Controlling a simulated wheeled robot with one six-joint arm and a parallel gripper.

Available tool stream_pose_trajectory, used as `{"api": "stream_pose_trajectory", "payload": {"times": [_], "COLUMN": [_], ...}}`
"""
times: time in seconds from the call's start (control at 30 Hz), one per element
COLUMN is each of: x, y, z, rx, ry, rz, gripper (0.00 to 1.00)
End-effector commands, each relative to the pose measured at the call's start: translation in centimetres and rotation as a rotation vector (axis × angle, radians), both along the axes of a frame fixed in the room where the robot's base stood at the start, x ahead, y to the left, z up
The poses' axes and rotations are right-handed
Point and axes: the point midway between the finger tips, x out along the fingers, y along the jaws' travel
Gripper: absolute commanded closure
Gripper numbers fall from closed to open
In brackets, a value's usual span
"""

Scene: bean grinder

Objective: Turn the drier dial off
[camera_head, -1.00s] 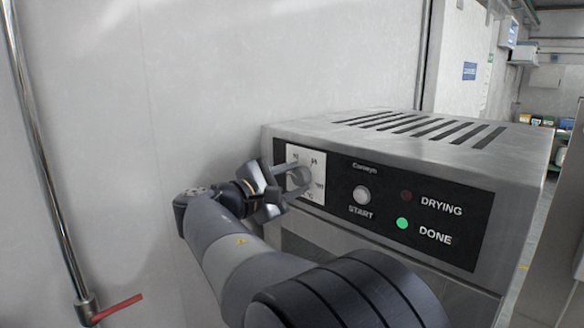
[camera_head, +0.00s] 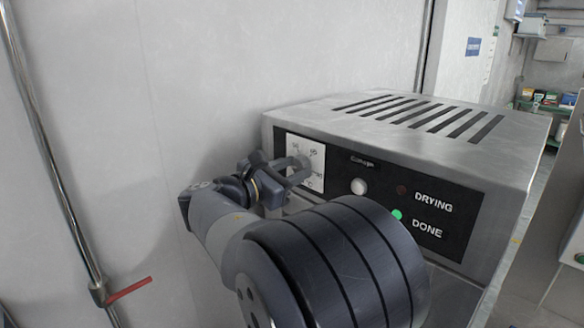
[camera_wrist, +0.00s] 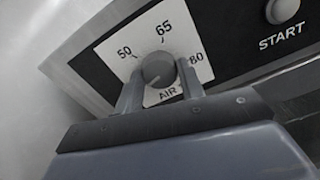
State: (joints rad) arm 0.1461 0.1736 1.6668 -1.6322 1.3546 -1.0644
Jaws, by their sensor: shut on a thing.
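The drier (camera_head: 460,160) is a steel box with a black front panel and slots in its top. Its dial (camera_wrist: 158,69) is a round grey knob on a white plate (camera_wrist: 118,40) marked 50, 65, 80 and AIR. A light mark on the knob's face points toward its lower left. My gripper (camera_head: 297,167) is at the plate in the head view. In the wrist view its two fingers (camera_wrist: 159,80) are shut on the dial, one on each side. The fingers partly hide the plate's lower part in the wrist view.
Right of the plate are the START button (camera_head: 358,187), a dark DRYING lamp (camera_head: 401,190) and a lit green DONE lamp (camera_head: 397,215), partly behind my arm. A wall stands close on the left, with a vertical pipe (camera_head: 45,150) and a red lever (camera_head: 130,290).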

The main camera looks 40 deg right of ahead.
Motion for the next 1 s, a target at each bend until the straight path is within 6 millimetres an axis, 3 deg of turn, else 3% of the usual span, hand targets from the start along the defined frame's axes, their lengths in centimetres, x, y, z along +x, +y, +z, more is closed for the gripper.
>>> {"api": "stream_pose_trajectory", "payload": {"times": [0.5, 0.53, 0.8, 1.0], "x": [-0.01, -0.01, -0.01, -0.01], "y": [0.00, 0.00, 0.00, 0.01], "z": [-0.18, -0.19, -0.10, -0.06], "rx": [0.000, 0.000, -0.001, -0.001], "ry": [0.025, 0.025, 0.022, 0.021], "rz": [-0.001, -0.001, -0.001, 0.000], "gripper": [0.86, 0.62, 0.41, 0.41]}}
